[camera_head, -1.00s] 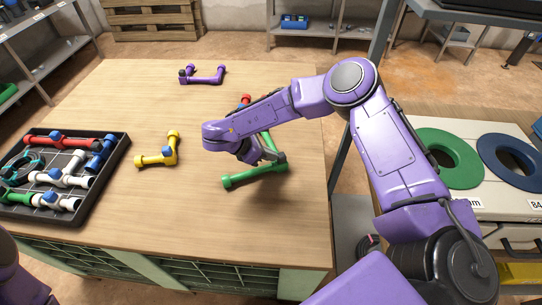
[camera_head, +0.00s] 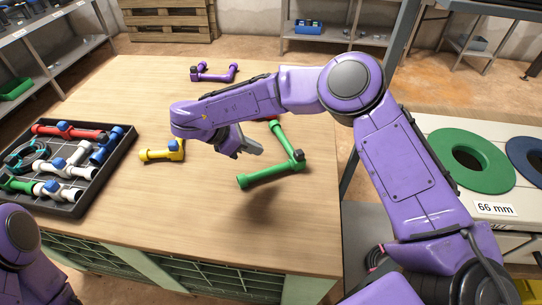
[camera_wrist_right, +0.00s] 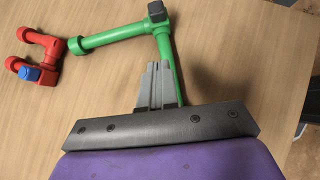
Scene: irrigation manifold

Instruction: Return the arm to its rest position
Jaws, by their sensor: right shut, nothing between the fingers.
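My right gripper (camera_head: 253,148) is shut and empty, raised above the table just left of the green pipe piece (camera_head: 268,176). In the right wrist view, its fingers (camera_wrist_right: 157,72) are together, with the green pipe piece (camera_wrist_right: 115,36) beyond and beside them. The green piece lies on the wooden table (camera_head: 215,215), an angled shape with a dark fitting at its corner. My right arm crosses the head view from the right. My left gripper is out of view; only part of my left arm shows at lower left.
A red piece (camera_wrist_right: 40,55) lies near the green one, mostly hidden by my arm in the head view. A yellow piece (camera_head: 160,154), a purple piece (camera_head: 214,75) and a black tray (camera_head: 118,158) of pipes are on the table. A green ring (camera_head: 468,162) lies at right.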

